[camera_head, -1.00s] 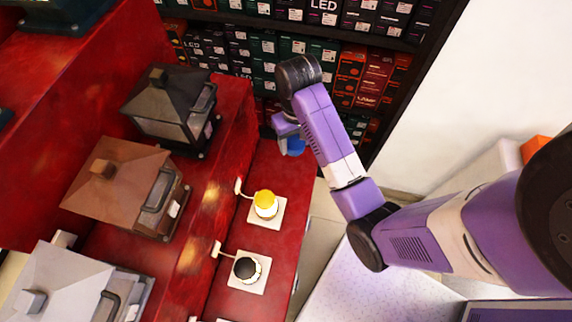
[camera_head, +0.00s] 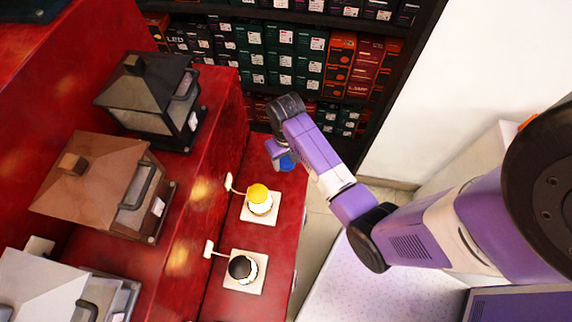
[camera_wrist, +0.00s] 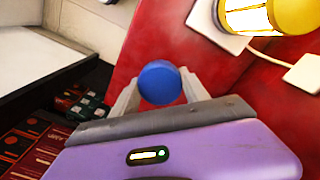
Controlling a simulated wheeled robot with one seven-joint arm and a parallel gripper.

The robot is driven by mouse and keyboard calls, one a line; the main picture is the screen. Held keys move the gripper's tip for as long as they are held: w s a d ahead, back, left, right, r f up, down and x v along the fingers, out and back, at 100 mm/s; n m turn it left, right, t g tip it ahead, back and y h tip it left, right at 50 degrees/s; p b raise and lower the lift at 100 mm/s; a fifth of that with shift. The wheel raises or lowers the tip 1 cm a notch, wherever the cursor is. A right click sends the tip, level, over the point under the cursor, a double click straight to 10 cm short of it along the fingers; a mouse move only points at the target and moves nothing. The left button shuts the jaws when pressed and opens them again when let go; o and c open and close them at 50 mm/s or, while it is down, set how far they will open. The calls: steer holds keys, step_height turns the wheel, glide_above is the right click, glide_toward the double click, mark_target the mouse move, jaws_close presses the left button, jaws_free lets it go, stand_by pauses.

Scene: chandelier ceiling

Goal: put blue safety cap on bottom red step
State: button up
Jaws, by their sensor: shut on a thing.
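The blue safety cap (camera_head: 287,163) is a small round blue thing at the end of my arm. My gripper (camera_head: 281,157) is shut on it. In the wrist view, the cap (camera_wrist: 160,82) sits between the two pale fingers. The bottom red step (camera_head: 284,238) is the low, narrow red ledge left of my arm. In the head view the cap overlaps the far end of this step, beyond the yellow-topped lamp. In the wrist view the red surface (camera_wrist: 275,95) is behind and right of the cap. I cannot tell whether the cap touches it.
A yellow-topped lamp (camera_head: 259,200) and a black-topped lamp (camera_head: 242,268) stand on white plates on the bottom step. Lanterns, including a black one (camera_head: 148,100) and a brown one (camera_head: 105,185), stand on the higher step. Shelves of boxes (camera_head: 290,60) are behind.

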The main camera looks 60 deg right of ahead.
mark_target(286, 165)
steer(key=shift+f, duration=1.8)
steer(key=shift+f+b, duration=0.15)
steer(key=shift+b, duration=0.2)
steer(key=o, duration=1.3)
steer(key=shift+o, duration=0.2)
step_height(286, 165, up, 12)
steer(key=shift+r+p, duration=0.2)
steer(key=shift+p, duration=0.75)
